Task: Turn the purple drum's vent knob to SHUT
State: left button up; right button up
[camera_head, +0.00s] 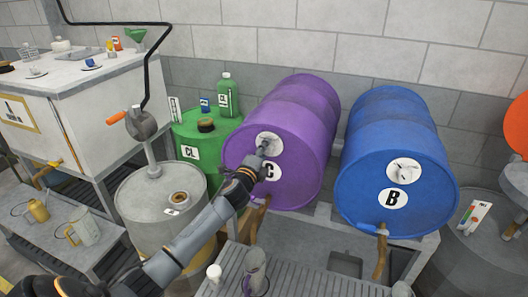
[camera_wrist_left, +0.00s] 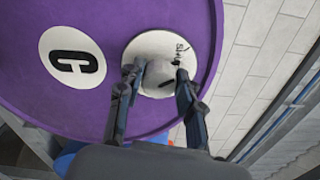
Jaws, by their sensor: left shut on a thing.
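The purple drum (camera_head: 305,110) lies on its side, its round face with the letter C toward me. It fills much of the left wrist view (camera_wrist_left: 105,118). A white round dial with a grey vent knob (camera_wrist_left: 157,72) is on that face. Dark lettering, partly hidden and seemingly starting with SH, is by the dial's upper right edge in the wrist view. My left gripper (camera_head: 261,151) is at the knob, with one finger on each side in the wrist view (camera_wrist_left: 158,74), shut on it. The knob's pointer direction is not clear. My right gripper is not in view.
A blue drum (camera_head: 395,130) marked B lies to the right. A green drum (camera_head: 205,138) with bottles and a grey drum (camera_head: 150,205) with a crank pump stand left. A grated bench (camera_head: 295,262) is below. A block wall is close behind.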

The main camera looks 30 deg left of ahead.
pick_arm(q)
jog(key=shift+f+n, duration=0.1)
jog(key=shift+n, duration=1)
jog(key=o, duration=1.2)
jog(key=shift+c, duration=0.2)
jog(key=v, duration=1.2)
